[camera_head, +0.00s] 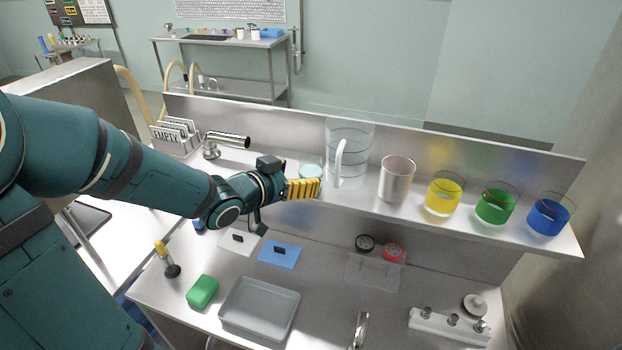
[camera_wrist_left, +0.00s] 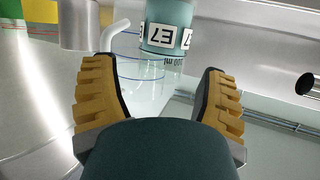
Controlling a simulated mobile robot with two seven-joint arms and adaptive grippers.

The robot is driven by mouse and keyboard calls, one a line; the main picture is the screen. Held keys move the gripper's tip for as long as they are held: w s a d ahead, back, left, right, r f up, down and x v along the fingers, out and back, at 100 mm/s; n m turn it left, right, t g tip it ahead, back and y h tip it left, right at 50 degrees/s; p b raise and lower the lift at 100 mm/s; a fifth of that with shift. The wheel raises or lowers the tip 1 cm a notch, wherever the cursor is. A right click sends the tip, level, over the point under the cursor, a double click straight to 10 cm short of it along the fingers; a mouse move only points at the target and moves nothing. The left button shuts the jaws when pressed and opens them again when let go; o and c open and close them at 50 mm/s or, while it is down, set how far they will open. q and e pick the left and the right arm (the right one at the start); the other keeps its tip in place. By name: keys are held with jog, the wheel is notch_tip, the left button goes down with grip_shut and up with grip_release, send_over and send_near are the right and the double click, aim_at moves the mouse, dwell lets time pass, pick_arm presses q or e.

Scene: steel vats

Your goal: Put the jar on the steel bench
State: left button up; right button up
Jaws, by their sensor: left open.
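A small teal jar (camera_head: 311,171) with a white label stands on the raised steel shelf, just beyond my left gripper's fingers and left of the clear pitcher. In the left wrist view the jar (camera_wrist_left: 167,26) appears with its label upside down, ahead of the gap between the fingers, not touching them. My left gripper (camera_head: 304,188) is open and empty at shelf height; its yellow-padded fingers also show in the left wrist view (camera_wrist_left: 160,82). The steel bench (camera_head: 325,305) lies below the shelf. My right gripper is out of view.
The clear pitcher (camera_head: 349,155) stands close right of the jar. A metal cup (camera_head: 396,180) and yellow, green and blue beakers (camera_head: 495,206) follow. On the bench are a grey tray (camera_head: 259,308), green sponge (camera_head: 202,291) and blue mat (camera_head: 280,254). A metal spout (camera_head: 226,140) is left on the shelf.

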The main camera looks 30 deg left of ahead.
aim_at(303, 171)
pick_arm(q)
jog(key=shift+r+x, duration=0.15)
jog(key=shift+x, duration=1.15)
jog(key=shift+r+x, duration=0.1)
jog(key=shift+x, duration=1.2)
jog(key=shift+a, duration=0.15)
jog(key=c, duration=1.1)
